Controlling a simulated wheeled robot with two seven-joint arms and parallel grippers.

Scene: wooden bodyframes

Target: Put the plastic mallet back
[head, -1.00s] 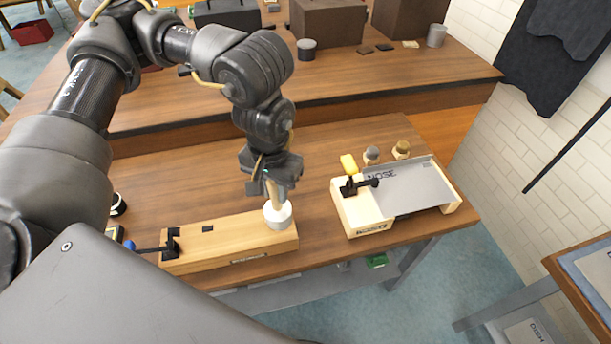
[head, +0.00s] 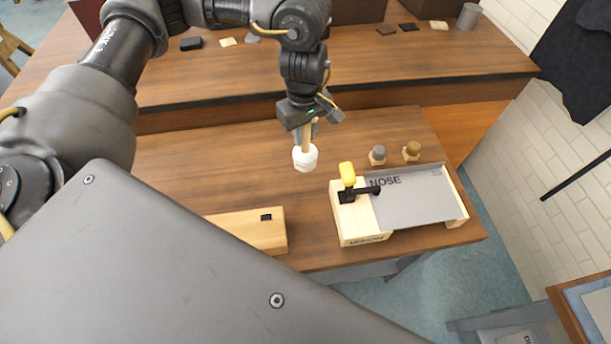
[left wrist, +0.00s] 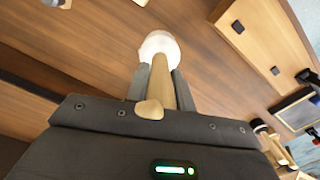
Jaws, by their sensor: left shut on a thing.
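My left gripper (head: 307,130) is shut on the wooden handle of a mallet with a white head (head: 305,158). In the left wrist view the white head (left wrist: 159,46) is beyond the fingers, and the handle end sticks out between the fingers of the gripper (left wrist: 163,85). Whether the head touches the table I cannot tell. My right gripper is not in view.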

